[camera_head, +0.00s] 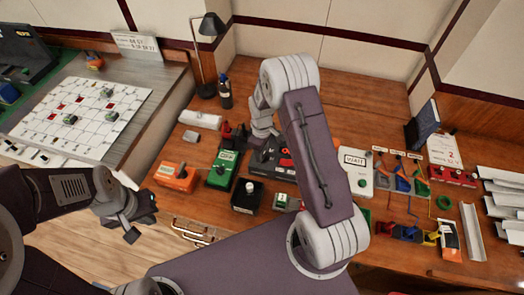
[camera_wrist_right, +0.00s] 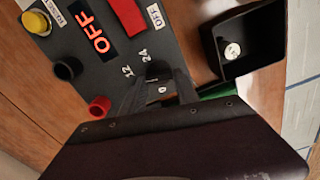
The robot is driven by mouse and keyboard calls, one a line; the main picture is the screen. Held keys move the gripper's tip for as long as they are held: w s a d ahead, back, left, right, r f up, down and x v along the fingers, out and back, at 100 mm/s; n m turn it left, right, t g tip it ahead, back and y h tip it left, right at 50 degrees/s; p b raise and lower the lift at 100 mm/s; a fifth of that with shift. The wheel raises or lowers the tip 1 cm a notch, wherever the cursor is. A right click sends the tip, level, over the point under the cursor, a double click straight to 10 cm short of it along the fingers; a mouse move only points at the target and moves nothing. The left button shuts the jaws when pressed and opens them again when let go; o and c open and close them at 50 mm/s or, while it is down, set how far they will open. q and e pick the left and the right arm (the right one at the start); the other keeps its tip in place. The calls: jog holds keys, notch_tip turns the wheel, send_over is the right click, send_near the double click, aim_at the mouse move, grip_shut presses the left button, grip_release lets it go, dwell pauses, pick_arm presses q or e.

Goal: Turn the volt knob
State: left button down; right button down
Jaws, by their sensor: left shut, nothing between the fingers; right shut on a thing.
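The dark power box (camera_wrist_right: 60,20) fills the upper left of the right wrist view. It has a lit red OFF display (camera_wrist_right: 95,33), a yellow button (camera_wrist_right: 37,22), and black and red terminals. The volt knob (camera_wrist_right: 153,84), beside the labels 12, 24 and OFF, is mostly hidden between the fingertips of my right gripper (camera_wrist_right: 160,85), which is shut on it. In the head view the box (camera_head: 266,158) is partly covered by my right arm. My left gripper (camera_head: 142,216) is shut and empty, left of the bench.
A black open box (camera_wrist_right: 245,40) stands close to the right gripper. Orange (camera_head: 176,178) and green (camera_head: 221,168) units stand left of the power box. A lamp (camera_head: 204,50) and bottle (camera_head: 225,92) are behind.

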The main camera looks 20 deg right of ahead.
jog(key=n, duration=0.3)
jog(key=shift+n, duration=0.3)
jog(key=shift+s+n+p, duration=0.1)
jog(key=shift+n+p, duration=0.25)
jog(key=shift+n, duration=1.35)
jog(key=c, duration=0.9)
grip_release()
notch_tip(320, 180, up, 9)
jog(key=shift+b, duration=0.3)
